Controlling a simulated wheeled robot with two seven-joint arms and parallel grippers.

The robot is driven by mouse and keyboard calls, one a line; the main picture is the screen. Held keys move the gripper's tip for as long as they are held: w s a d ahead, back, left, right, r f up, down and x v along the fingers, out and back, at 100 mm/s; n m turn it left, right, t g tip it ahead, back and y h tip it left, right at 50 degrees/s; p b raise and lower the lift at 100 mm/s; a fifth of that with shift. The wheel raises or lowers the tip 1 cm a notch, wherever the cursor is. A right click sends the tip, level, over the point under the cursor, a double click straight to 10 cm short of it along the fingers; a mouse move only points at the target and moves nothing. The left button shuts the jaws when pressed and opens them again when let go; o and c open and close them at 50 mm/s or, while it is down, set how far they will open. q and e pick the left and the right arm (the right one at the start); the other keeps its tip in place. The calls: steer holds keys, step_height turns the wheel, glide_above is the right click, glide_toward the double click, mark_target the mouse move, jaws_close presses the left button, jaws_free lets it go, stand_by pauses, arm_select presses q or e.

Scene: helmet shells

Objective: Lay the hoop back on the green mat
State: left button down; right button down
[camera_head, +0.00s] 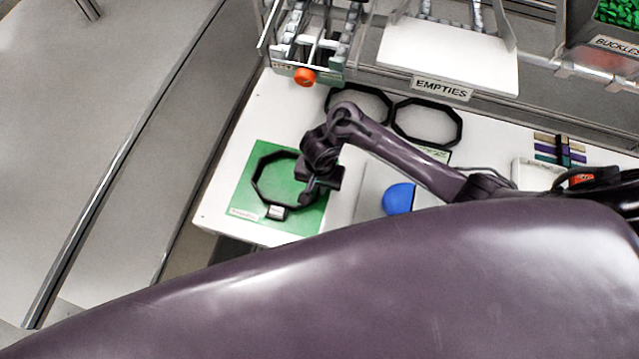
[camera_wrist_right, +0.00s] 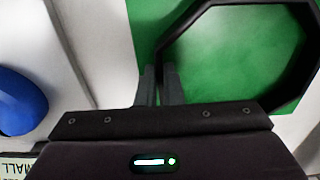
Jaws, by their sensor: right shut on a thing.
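The black eight-sided hoop (camera_head: 256,182) shows over the green mat (camera_head: 307,219) at the left end of the white table. A small pale tag sits on its near side. My right gripper (camera_head: 313,190) is at the hoop's right side. In the right wrist view, my right gripper's fingers (camera_wrist_right: 160,85) are shut on the hoop's rim (camera_wrist_right: 182,35), with the green mat (camera_wrist_right: 145,18) beneath. I cannot tell whether the hoop touches the mat or hangs just above it. My left gripper is not in view.
Two more black hoops (camera_head: 392,103) (camera_head: 459,130) lie at the table's back. A blue domed thing (camera_head: 398,199) is right of the mat. A rack with an orange knob (camera_head: 305,76), an EMPTIES chute (camera_head: 447,60) and a bin of green buckles (camera_head: 618,14) stand behind.

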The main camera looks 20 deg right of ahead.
steer(key=shift+f, duration=0.15)
steer(key=c, duration=2)
jaws_free()
steer(key=o, duration=0.5)
step_height(320, 180, up, 8)
steer(key=p, duration=0.5)
steer(key=shift+f, duration=0.1)
